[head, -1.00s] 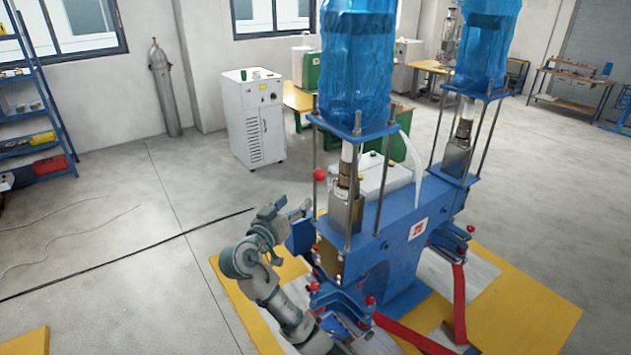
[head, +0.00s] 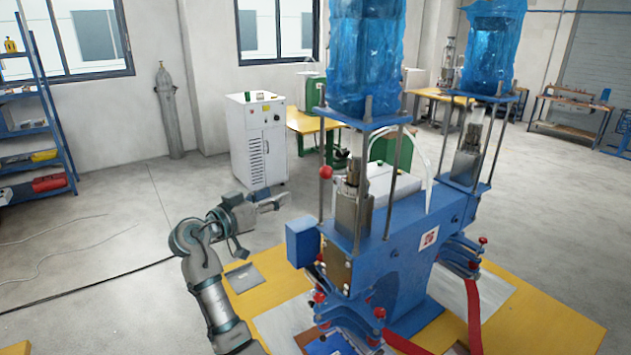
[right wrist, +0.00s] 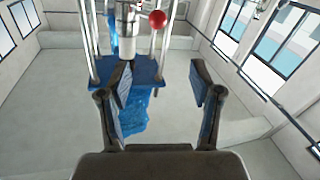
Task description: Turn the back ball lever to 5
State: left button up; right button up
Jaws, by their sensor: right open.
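The lever's rod and any scale numbers are too small to read. The ball also shows in the right wrist view (right wrist: 157,19), near the top edge, beyond and between my fingers. My right gripper (head: 284,198) is in the left-centre of the head view, left of and lower in the picture than the ball. In the right wrist view (right wrist: 161,78) its fingers are spread apart with nothing between them. My left gripper is not in view.
The blue welding machine (head: 405,235) stands on a yellow base with small red knobs (head: 319,297) and red straps (head: 474,312). Metal rods (head: 387,185) flank the near head. Blue wrapping (head: 367,60) covers its top. A white cabinet (head: 257,140) stands behind. Open floor lies left.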

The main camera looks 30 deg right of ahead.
aim_at(321, 175)
jog(key=p+x, duration=0.1)
jog(key=x, duration=0.4)
jog(key=p+x, duration=0.1)
jog(key=x, duration=0.4)
jog(key=p+x, duration=0.1)
jog(key=x, duration=0.4)
jog(key=shift+s+d+f, duration=0.25)
jog(key=shift+d+f, duration=0.05)
jog(key=shift+w+d, duration=0.25)
jog(key=shift+d, duration=0.05)
jog(key=shift+w, duration=0.1)
jog(key=shift+d, duration=0.4)
jog(key=c, duration=0.7)
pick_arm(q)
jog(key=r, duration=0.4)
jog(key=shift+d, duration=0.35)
pick_arm(e)
jog(key=shift+a, duration=0.1)
grip_shut()
